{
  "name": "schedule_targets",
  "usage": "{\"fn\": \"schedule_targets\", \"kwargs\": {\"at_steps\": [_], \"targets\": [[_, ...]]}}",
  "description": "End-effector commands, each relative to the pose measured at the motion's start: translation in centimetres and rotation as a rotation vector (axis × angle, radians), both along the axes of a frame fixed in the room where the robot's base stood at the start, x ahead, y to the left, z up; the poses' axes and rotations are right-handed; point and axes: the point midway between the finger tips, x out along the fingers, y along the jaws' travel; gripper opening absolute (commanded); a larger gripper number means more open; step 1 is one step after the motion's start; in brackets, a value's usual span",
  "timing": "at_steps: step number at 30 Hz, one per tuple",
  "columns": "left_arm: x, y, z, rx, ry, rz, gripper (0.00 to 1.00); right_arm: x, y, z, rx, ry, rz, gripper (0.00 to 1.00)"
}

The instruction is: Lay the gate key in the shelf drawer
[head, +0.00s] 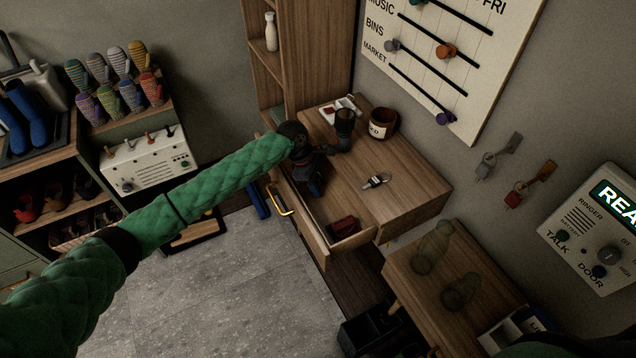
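A labelled pot (382,124) and a small white tray (340,108) stand at the back of the top. Tagged keys (515,195) hang on the wall at right. Glass bottles (433,247) stand on a lower table.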

Motion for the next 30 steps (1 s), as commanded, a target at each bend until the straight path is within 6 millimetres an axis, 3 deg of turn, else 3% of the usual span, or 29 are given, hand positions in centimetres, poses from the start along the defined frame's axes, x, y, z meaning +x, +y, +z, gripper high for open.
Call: {"fn": "schedule_targets", "kwargs": {"at_steps": [11, 15, 24, 30], "targets": [[0.1, 0.1, 0.5, -0.001, -0.002, 0.0, 0.36, 0.3, 0.0, 0.0, 0.0, 0.002, -0.001, 0.33], [0.5, 0.8, 2.3, -0.001, -0.003, 0.0, 0.36, 0.7, 1.3, 1.4, 0.012, 0.007, -0.005, 0.33], [1.3, 2.9, 7.7, -0.001, -0.003, -0.001, 0.36, 2.0, 2.2, 4.3, 0.019, 0.029, -0.012, 0.33], [1.7, 3.8, 10.2, 0.0, -0.001, 0.0, 0.36, 2.4, 2.6, 5.9, 0.023, 0.039, -0.014, 0.33]]}}
